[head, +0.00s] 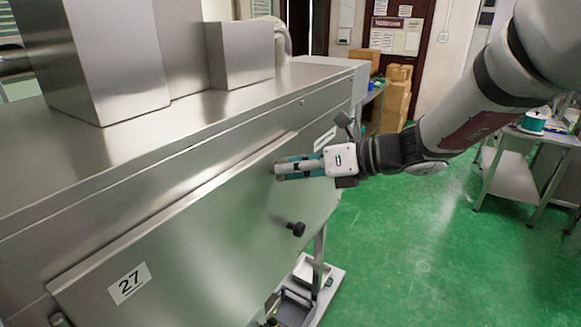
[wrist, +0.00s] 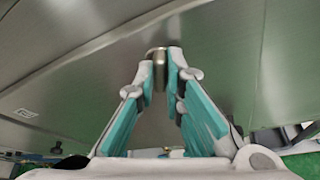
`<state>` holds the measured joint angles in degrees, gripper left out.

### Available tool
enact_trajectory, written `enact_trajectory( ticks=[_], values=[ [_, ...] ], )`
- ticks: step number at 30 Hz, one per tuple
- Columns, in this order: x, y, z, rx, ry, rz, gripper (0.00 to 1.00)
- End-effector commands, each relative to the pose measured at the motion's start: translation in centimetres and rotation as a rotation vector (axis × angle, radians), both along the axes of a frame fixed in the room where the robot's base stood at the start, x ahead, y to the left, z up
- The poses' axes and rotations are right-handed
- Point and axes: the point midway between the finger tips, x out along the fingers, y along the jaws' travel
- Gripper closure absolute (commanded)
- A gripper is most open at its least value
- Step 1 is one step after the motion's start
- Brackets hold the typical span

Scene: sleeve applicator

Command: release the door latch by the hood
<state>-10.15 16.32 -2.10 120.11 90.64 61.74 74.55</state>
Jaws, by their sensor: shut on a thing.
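The machine's metal door (head: 200,245) is a broad sloping panel below the hood (head: 160,150); it looks closed. My gripper (head: 279,168) reaches in from the right at the door's upper right part. In the wrist view, its teal-padded fingers (wrist: 162,72) are shut on a small metal latch knob (wrist: 158,56) with a rounded end. In the head view the fingers mostly hide this latch. A black knob (head: 297,229) stands out from the door lower down, apart from my gripper.
Steel boxes (head: 240,55) stand on the machine top. A steel side table (head: 515,165) is at the right. Green floor (head: 420,250) is clear between it and the machine.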

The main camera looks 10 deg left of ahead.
Motion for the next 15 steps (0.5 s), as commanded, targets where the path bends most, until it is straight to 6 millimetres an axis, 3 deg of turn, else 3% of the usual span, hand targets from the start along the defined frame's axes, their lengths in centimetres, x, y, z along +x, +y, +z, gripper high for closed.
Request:
enact_trajectory(
  ticks=[15],
  values=[
    [-0.30, 0.10, 0.11, -0.138, -0.328, -0.001, 1.00]
  ],
)
